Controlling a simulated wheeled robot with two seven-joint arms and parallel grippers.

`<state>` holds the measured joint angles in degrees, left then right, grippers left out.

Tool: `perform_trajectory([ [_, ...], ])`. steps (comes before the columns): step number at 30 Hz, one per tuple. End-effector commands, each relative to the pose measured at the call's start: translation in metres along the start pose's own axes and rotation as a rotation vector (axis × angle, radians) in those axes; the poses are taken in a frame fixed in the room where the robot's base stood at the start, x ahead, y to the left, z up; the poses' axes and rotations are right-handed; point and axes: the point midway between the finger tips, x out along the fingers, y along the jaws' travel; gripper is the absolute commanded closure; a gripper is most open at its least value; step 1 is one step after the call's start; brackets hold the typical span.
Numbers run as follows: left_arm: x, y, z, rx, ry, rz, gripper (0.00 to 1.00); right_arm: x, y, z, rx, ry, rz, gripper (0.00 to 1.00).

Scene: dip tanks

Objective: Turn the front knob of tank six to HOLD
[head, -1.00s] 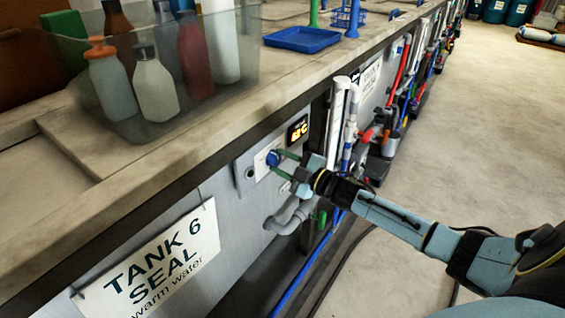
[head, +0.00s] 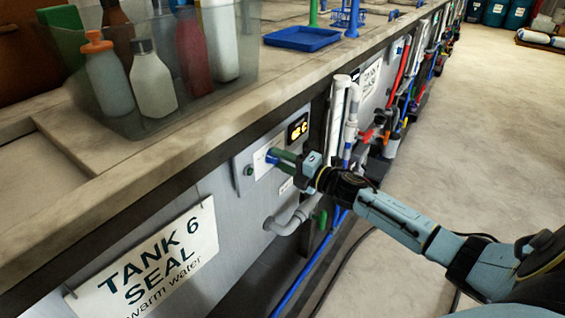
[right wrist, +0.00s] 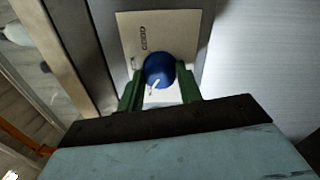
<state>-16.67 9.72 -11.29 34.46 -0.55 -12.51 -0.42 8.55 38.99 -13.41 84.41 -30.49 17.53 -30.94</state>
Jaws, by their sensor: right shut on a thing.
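The blue front knob (head: 272,156) is on a pale control panel on the front of tank six, beside a lit orange display (head: 298,128). A white sign (head: 150,262) reading "TANK 6 SEAL warm water" hangs to its left. My right gripper (head: 277,158) is at the knob, its green fingers on both sides of it and shut on it. In the right wrist view the knob (right wrist: 159,70) sits between the fingertips, with a white pointer mark toward the lower left. The label lettering on the plate (right wrist: 150,35) is too small to read surely. My left gripper is not in view.
A clear bin (head: 180,105) of bottles and a blue tray (head: 302,38) stand on the counter above. Grey pipe (head: 288,220) with a green valve handle (head: 319,218) is below the knob. Upright white pipes (head: 338,115) are to the right. The floor at right is open.

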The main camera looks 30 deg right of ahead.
Motion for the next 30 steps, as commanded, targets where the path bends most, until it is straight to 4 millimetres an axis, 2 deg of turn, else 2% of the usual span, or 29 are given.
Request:
perform_trajectory([
  [9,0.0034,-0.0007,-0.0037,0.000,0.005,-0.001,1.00,-0.0004,-0.0009,-0.0002,-0.081,0.003,-0.003,0.88],
  [22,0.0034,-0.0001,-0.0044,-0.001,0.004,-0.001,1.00,-0.0004,-0.0007,-0.0002,-0.089,0.004,-0.003,0.88],
  [23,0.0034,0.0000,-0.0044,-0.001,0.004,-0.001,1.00,-0.0003,-0.0006,-0.0003,-0.089,0.004,-0.003,0.62],
  [27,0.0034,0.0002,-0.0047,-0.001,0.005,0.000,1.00,-0.0003,-0.0005,-0.0002,-0.088,0.004,-0.002,0.44],
  [30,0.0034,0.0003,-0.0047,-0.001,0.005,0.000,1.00,-0.0002,-0.0003,-0.0001,-0.087,0.003,-0.002,0.43],
])
